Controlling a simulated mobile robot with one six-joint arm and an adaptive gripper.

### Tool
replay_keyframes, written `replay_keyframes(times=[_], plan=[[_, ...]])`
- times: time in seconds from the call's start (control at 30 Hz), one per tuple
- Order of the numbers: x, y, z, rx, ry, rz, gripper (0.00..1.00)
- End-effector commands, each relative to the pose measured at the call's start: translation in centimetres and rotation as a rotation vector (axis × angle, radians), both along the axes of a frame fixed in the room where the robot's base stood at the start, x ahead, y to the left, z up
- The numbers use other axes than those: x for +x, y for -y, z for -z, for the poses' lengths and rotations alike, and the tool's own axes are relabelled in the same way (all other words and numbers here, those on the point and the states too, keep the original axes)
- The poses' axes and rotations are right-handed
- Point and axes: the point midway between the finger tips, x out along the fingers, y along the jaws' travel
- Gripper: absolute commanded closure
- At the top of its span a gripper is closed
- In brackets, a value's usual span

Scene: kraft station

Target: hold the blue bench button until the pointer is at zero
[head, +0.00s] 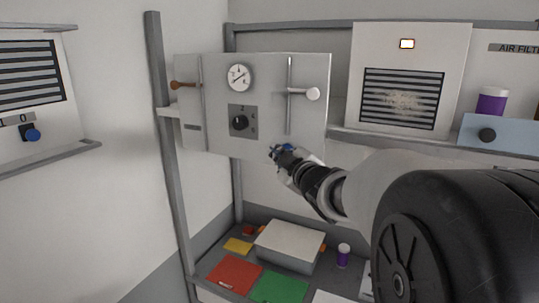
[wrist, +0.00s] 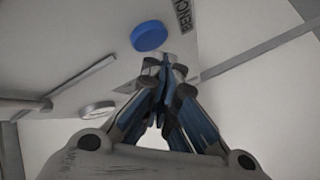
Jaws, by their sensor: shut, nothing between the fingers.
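The blue bench button (wrist: 149,36) is a round blue disc on a pale panel in the wrist view, beside a dark label (wrist: 184,28) reading "BENC". My gripper (wrist: 162,68) is shut and empty, its fingertips just below the button in that view. They look apart from it, though the depth is hard to judge. In the head view my gripper (head: 277,152) is at the lower edge of the grey panel (head: 220,140). I cannot clearly tell the button from the blue gripper parts there. The round white gauge (head: 239,77) has a dark slanted pointer; its reading is too small to tell.
The panel also carries a black rotary knob (head: 239,122), a brown-ended handle (head: 182,85) and a silver-ended handle (head: 305,92). A grey box (head: 290,242) and coloured sheets lie on the bench below. Another blue knob (head: 31,134) is at far left.

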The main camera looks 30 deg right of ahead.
Motion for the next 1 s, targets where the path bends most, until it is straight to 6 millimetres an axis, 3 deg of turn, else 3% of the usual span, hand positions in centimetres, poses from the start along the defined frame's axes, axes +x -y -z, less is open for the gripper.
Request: replay_keyframes(times=[0.27,0.7,1.0], plan=[[-0.1,-0.1,0.0,0.0,0.001,-0.001,1.0],[-2.5,-3.4,0.0,-0.001,0.003,-0.002,1.0],[-3.1,-4.0,0.0,0.0,0.0,0.0,1.0]])
